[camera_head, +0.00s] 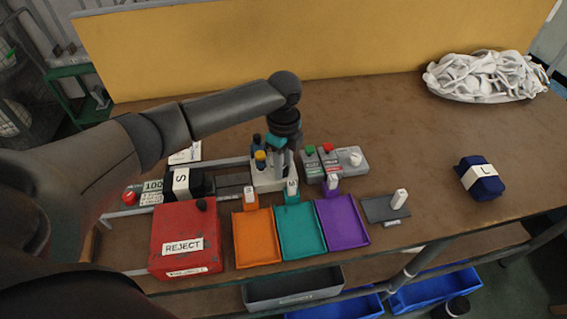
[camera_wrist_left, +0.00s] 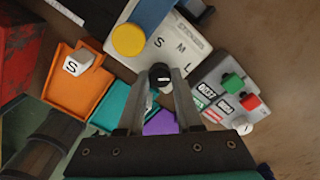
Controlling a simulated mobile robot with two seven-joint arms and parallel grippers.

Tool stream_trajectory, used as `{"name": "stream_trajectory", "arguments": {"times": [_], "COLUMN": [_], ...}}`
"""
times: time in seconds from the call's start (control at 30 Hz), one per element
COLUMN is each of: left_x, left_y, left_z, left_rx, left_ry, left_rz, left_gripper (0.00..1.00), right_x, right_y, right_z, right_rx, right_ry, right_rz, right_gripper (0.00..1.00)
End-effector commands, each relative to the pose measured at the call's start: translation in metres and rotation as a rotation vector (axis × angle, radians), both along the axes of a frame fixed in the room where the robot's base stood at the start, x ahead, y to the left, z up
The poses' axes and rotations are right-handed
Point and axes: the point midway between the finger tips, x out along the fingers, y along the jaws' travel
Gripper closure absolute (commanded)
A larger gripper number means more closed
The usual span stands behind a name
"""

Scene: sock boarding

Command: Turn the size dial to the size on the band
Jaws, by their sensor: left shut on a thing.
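The size dial's black knob (camera_wrist_left: 160,76) stands on a pale box (camera_wrist_left: 185,42) lettered S, M and L. My left gripper (camera_wrist_left: 157,88) points down and is shut on this knob. A pale mark shows on the knob, but which letter it faces is unclear. In the head view my left gripper (camera_head: 283,165) hides much of the box (camera_head: 265,180). A black bundle (camera_head: 197,183) with a white band marked S (camera_head: 181,182) lies left of the box. A dark blue bundle (camera_head: 490,187) with a white band marked L (camera_head: 479,176) lies at the right. My right gripper is out of view.
A yellow button (camera_wrist_left: 128,39) is on the dial box. A grey control box (camera_head: 337,162) with green and red buttons stands beside it. In front are a red REJECT box (camera_head: 185,233) and orange (camera_head: 256,238), teal (camera_head: 299,233) and purple (camera_head: 342,223) trays. White socks (camera_head: 484,76) lie back right.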

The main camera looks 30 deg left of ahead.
Motion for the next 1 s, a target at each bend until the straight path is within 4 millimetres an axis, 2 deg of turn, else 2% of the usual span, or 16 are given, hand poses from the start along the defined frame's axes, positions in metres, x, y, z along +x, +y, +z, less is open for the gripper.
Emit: {"name": "stream_trajectory", "arguments": {"times": [0.1, 0.37, 0.57, 0.77, 1.0], "left_x": [0.0, 0.0, -0.001, -0.001, -0.002], "left_y": [0.0, 0.0, 0.0, -0.001, -0.001], "left_z": [0.0, 0.0, 0.001, 0.004, 0.005], "left_rx": [0.0, 0.0, 0.0, -0.001, -0.001], "left_ry": [0.001, 0.002, 0.004, 0.006, 0.007], "left_rz": [0.0, 0.001, 0.032, 0.134, 0.339], "left_gripper": [1.0, 1.0, 1.0, 1.0, 1.0], "right_x": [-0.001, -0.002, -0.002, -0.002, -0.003], "right_y": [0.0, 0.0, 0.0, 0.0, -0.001], "right_z": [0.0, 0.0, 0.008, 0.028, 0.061], "right_rx": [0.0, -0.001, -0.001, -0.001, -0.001], "right_ry": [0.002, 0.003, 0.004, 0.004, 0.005], "right_rz": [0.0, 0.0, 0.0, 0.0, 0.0], "right_gripper": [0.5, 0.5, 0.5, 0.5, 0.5]}}
